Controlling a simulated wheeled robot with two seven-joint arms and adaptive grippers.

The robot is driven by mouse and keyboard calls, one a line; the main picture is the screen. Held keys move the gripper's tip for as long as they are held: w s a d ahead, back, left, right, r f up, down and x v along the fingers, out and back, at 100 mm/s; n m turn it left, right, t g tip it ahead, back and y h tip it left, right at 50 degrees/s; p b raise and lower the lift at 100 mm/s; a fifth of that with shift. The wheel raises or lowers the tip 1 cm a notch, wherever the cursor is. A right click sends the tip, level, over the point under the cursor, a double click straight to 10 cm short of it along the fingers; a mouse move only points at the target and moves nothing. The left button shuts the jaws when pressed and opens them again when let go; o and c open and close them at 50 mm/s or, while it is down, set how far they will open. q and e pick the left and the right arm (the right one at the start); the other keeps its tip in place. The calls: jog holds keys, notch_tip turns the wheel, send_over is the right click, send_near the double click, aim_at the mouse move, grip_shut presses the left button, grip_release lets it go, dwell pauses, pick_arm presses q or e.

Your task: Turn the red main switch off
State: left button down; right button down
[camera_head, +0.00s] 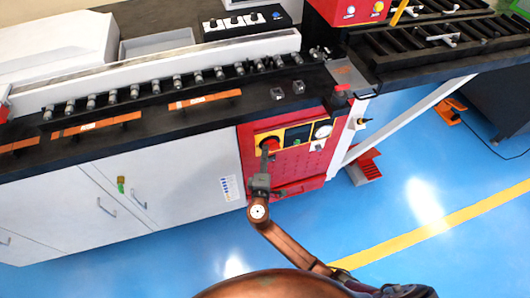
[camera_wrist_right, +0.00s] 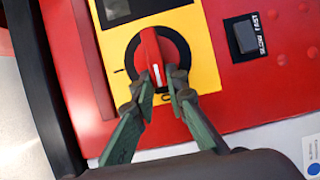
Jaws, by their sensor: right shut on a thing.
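The red main switch (camera_wrist_right: 150,48) is a round knob with a raised red grip on a yellow plate (camera_wrist_right: 203,62). It also shows in the head view (camera_head: 271,142) on the red front panel. A white line on the grip points down in the wrist view, towards the "O" mark. The "I" mark is at the left of the knob. My right gripper (camera_wrist_right: 164,88) is shut on the lower end of the grip, one finger on each side. It also shows in the head view (camera_head: 265,160), reaching the knob from below. My left gripper is not in view.
A black rocker switch (camera_wrist_right: 246,36) sits right of the yellow plate. The red panel (camera_head: 290,165) is at the end of a white cabinet (camera_head: 150,195) under a black bench top with rollers and copper bars. Blue floor (camera_head: 420,200) is clear in front.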

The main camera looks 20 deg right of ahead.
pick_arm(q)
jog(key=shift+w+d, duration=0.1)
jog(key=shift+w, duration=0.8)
pick_arm(e)
jog(key=shift+a, duration=0.1)
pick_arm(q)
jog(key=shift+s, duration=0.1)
pick_arm(e)
jog(key=c, duration=2.3)
grip_release()
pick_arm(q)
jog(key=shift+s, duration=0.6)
pick_arm(e)
jog(key=o, duration=0.4)
jog(key=shift+c, duration=0.2)
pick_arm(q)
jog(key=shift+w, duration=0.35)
pick_arm(e)
jog(key=v, duration=1.2)
